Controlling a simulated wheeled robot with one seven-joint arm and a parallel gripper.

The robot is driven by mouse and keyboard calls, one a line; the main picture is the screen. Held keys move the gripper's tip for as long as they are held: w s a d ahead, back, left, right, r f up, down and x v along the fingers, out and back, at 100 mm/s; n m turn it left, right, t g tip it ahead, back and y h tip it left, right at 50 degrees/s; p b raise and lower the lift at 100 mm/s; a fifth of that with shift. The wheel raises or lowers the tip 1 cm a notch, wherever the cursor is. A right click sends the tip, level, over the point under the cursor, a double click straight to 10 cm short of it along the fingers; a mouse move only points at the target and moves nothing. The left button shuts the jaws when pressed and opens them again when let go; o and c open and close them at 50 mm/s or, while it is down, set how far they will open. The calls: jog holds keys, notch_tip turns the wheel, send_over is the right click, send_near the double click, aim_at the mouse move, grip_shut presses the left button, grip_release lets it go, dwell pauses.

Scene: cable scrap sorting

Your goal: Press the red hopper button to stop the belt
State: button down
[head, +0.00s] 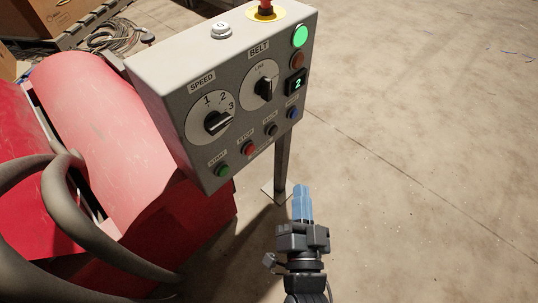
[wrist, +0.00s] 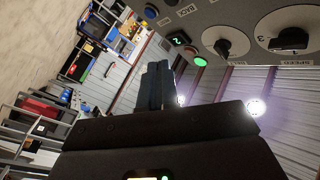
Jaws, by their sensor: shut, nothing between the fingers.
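The grey control box (head: 228,90) stands on a post and also shows at the upper right in the wrist view (wrist: 255,12). A red button (head: 248,148) sits on its lower front, between a green button (head: 222,171) and a black button (head: 271,130). A red mushroom button (head: 265,8) on a yellow disc is on the box top, cut by the picture's edge. My gripper (head: 302,190) is shut and empty, its blue fingers pointing up, below and right of the box. Its fingers also show in the wrist view (wrist: 158,70). No contact with a button shows.
The box front also has a speed knob (head: 217,122), a belt knob (head: 264,89), a lit green lamp (head: 300,36), a display reading 2 (head: 295,84) and a blue button (head: 293,112). Red machinery (head: 120,130) and thick grey hoses (head: 75,215) lie left. Floor at right is clear.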

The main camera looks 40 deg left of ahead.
aim_at(249, 149)
jog(key=a, duration=0.1)
jog(key=w+a, duration=0.1)
jog(key=a, duration=0.1)
jog(key=shift+f, duration=0.2)
jog(key=a+p, duration=0.2)
jog(key=a, duration=0.6)
jog(key=shift+w+a, duration=0.25)
jog(key=shift+a, duration=0.15)
jog(key=shift+a, duration=0.15)
dwell(1.8)
jog(key=shift+a, duration=0.3)
